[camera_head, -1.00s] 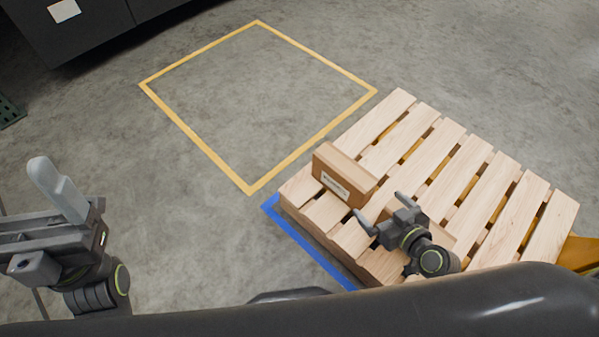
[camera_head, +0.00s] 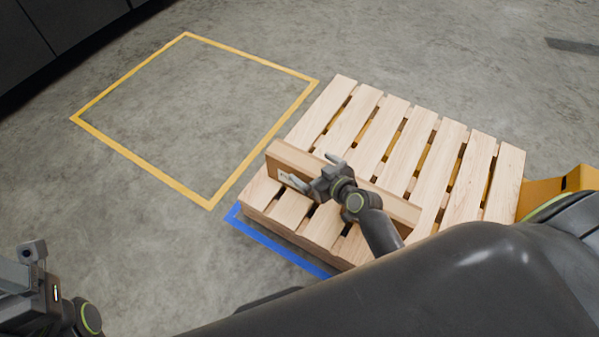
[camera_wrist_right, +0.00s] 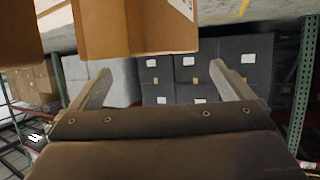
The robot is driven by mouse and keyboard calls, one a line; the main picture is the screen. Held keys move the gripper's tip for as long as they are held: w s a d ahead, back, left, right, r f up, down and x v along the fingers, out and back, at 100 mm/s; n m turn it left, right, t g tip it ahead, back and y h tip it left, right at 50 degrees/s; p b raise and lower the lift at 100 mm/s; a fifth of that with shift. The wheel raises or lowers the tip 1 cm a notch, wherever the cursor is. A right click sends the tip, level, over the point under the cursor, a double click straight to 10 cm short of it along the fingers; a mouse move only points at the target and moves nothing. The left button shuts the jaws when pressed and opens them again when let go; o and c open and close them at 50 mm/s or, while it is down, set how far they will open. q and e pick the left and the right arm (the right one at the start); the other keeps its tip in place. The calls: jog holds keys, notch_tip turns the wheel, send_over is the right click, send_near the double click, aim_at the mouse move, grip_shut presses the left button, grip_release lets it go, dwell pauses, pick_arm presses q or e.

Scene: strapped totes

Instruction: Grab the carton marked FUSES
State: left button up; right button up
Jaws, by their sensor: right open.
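A brown carton (camera_head: 289,153) with a white label stands near the left corner of the wooden pallet. Its label is partly covered by my gripper and I cannot read it. A second brown carton (camera_head: 400,209) is to its right, partly hidden by my right arm. My right gripper (camera_head: 314,170) is open at the labelled carton's near side, apparently empty. In the right wrist view, a carton (camera_wrist_right: 135,32) with a white label edge lies just beyond the open fingers (camera_wrist_right: 163,80). Part of my left gripper's body (camera_head: 25,285) shows at the lower left edge; its fingers are out of frame.
The slatted pallet (camera_head: 418,140) has bare boards behind and right of the cartons. A blue line (camera_head: 280,245) runs along its near left side. A yellow floor square (camera_head: 150,163) is empty at the left. A yellow metal part (camera_head: 552,190) stands at the right end.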

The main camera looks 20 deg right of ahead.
aim_at(303, 162)
jog(key=b+x, duration=0.1)
jog(key=x, duration=0.3)
jog(key=shift+s+d+f+b, duration=0.1)
jog(key=shift+d+f+b, duration=0.05)
jog(key=shift+f+b, duration=0.15)
jog(key=shift+w+f, duration=0.1)
jog(key=shift+w, duration=0.4)
jog(key=shift+s, duration=0.15)
jog(key=c, duration=2.2)
